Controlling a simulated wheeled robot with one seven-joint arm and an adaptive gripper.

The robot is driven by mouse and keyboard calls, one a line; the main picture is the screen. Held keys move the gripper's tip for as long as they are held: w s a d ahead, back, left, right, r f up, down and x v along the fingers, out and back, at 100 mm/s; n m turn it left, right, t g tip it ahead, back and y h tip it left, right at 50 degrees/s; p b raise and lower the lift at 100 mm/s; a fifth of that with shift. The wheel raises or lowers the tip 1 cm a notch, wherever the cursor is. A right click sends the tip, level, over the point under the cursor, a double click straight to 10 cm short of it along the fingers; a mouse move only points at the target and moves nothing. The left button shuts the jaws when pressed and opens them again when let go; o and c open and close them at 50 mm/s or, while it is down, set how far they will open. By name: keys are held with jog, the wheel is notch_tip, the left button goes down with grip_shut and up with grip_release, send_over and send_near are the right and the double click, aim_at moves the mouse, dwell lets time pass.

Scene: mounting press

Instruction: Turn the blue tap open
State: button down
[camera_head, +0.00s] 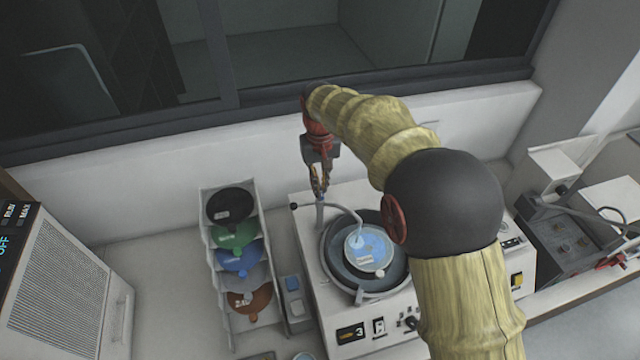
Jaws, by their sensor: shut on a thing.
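My gripper (319,188) points down at the back left corner of the white press machine (309,235). Its fingers are closed around the small blue tap (320,201) at the foot of a bent spout pipe (345,209). The fingers hide much of the tap, so its turned angle cannot be told. The pipe arches over a round dark bowl (335,268) with a light blue disc (369,247) in it. My arm covers the right part of the machine.
A rack (207,250) with black, green, blue and brown containers stands left of the machine. A vented box (70,285) is at the far left. Dark equipment (560,235) stands at the right. A wall and window frame close off the back.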

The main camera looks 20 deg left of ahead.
jog(key=shift+r+n, duration=0.1)
jog(key=shift+n, duration=0.2)
jog(key=c, duration=2)
grip_release()
jog(key=shift+c, duration=0.2)
jog(key=shift+o, duration=0.6)
notch_tip(320, 180, up, 12)
jog(key=shift+w, duration=0.1)
